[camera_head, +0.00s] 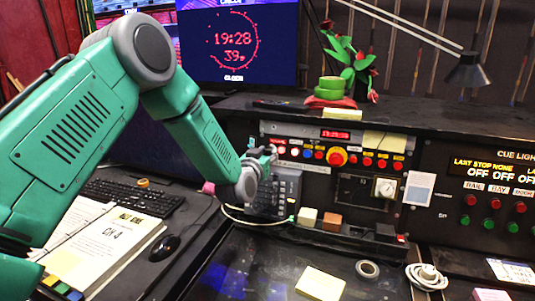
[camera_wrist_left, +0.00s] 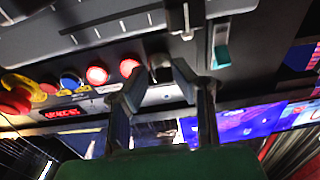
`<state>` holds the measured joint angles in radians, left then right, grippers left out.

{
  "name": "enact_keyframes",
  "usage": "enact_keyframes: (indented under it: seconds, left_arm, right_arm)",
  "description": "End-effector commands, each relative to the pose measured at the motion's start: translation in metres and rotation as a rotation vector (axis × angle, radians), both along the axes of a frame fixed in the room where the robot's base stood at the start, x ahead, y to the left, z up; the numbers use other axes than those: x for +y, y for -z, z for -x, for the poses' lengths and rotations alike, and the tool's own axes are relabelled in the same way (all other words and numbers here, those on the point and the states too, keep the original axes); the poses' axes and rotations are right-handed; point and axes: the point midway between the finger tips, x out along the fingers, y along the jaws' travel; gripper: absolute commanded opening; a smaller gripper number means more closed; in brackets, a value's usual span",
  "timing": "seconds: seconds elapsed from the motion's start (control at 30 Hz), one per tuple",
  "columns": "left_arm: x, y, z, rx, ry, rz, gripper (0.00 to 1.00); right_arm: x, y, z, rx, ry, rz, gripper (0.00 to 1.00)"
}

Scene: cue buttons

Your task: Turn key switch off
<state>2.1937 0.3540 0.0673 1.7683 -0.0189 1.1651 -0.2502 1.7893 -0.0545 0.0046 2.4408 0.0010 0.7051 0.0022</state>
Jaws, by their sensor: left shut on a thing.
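My left gripper (camera_head: 266,156) reaches in from the left to the left end of the button row on the control panel (camera_head: 322,142). In the left wrist view its fingers (camera_wrist_left: 158,82) are closed in on a small dark key switch (camera_wrist_left: 160,66) at the end of the row. The fingers partly cover the switch, so its angle cannot be read. In the head view the switch is hidden behind the gripper. My right gripper is not in view.
Lit red buttons (camera_wrist_left: 97,74) and a blue button (camera_wrist_left: 70,82) sit beside the switch. A large red button with a yellow collar (camera_head: 337,157) is further right in the head view. A keyboard (camera_head: 130,197), mouse (camera_head: 164,248) and open binder (camera_head: 110,245) lie below my arm.

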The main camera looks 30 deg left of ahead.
Motion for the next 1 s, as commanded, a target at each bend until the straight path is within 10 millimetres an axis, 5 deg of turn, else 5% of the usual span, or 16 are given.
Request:
enact_keyframes:
  seconds: [0.37,1.0]
  left_arm:
    - [0.000,0.001,0.000,-0.029,-0.018,0.115,0.00]
    - [0.001,0.002,0.000,-0.165,-0.107,0.674,0.00]
  right_arm:
    - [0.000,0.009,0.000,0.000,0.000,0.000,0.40]
    - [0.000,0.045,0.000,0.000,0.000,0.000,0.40]
